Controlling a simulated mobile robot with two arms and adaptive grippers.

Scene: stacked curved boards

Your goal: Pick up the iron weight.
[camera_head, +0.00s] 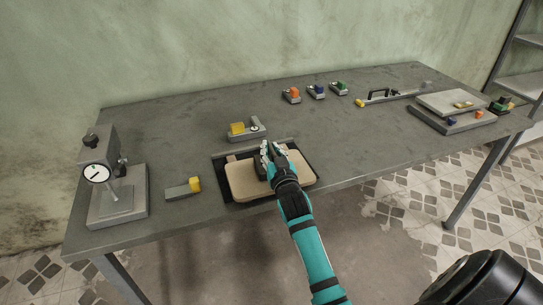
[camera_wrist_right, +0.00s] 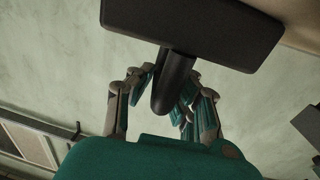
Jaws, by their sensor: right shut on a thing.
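The iron weight (camera_wrist_right: 205,28) is a dark block with a round, post-like handle (camera_wrist_right: 175,82) in the right wrist view. My right gripper (camera_head: 269,152) is over the beige curved board (camera_head: 244,186) on the table. In the right wrist view its fingers (camera_wrist_right: 163,95) are shut around the handle. In the head view the hand hides most of the weight; a dark part of it (camera_head: 261,171) shows beside the fingers. I cannot tell whether the weight touches the board. My left gripper is in neither view.
The board lies on a black base (camera_head: 226,189) at the table's front edge. A dial gauge stand (camera_head: 118,196) is at left. Yellow-marked blocks (camera_head: 183,188) are nearby. Small coloured clamps (camera_head: 291,95) stand at the back, and a plate stack (camera_head: 452,104) at right. The grey table (camera_head: 370,140) is clear right of the board.

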